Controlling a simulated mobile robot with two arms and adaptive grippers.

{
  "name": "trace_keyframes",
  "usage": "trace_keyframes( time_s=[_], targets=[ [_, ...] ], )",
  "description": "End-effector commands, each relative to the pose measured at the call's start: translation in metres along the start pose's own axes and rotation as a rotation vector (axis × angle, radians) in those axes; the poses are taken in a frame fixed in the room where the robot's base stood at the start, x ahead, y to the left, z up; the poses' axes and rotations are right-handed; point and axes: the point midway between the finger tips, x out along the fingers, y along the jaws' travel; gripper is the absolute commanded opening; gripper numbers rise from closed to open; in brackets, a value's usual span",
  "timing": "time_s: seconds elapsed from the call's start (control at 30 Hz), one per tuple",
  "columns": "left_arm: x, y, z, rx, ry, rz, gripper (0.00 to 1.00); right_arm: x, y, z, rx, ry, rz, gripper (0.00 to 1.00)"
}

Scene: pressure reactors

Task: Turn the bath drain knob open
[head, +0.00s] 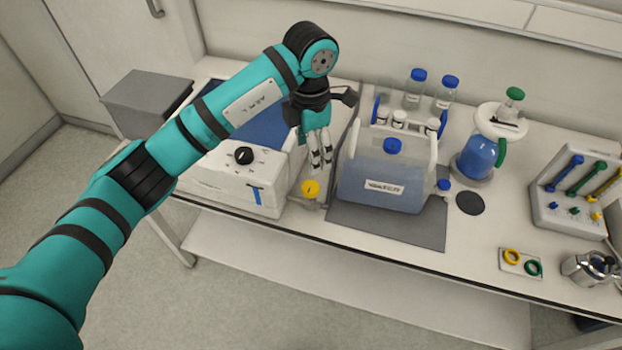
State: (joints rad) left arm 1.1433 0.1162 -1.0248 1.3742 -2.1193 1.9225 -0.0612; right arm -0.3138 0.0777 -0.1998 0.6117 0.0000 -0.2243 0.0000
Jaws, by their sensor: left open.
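A white box-shaped unit, likely the bath (225,185), stands at the left of the bench. It has a black round dial (243,156) on top and a blue lever or strip (256,196) on its front. A yellow knob (310,188), likely the drain knob, sits low at the unit's right front corner, near the bench edge. My left gripper (321,165) points down just above and behind the yellow knob. It is open and holds nothing; its fingers look apart from the knob. My right gripper is not in view.
A blue water container (385,180) stands close to the gripper's right on a grey mat (420,231). Bottles, a blue-filled flask (478,155) and a valve rack (578,200) are farther right. Open floor lies before the bench.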

Motion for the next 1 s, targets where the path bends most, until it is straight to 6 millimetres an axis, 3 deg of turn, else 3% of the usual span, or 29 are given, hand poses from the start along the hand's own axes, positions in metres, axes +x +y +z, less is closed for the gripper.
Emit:
trace_keyframes(
  time_s=[0.33,0.5,0.7,1.0],
  targets=[
    [0.075,-0.001,0.0,-0.002,0.001,-0.006,0.65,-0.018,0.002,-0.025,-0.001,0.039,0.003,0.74],
    [0.103,-0.001,0.0,-0.002,0.0,-0.004,0.65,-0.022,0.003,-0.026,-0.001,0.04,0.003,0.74],
    [0.119,-0.001,0.001,0.0,-0.002,-0.002,0.65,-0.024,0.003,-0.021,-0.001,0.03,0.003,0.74],
    [0.121,0.0,0.001,0.0,-0.002,-0.002,0.65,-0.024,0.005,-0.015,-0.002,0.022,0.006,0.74]
  ],
)
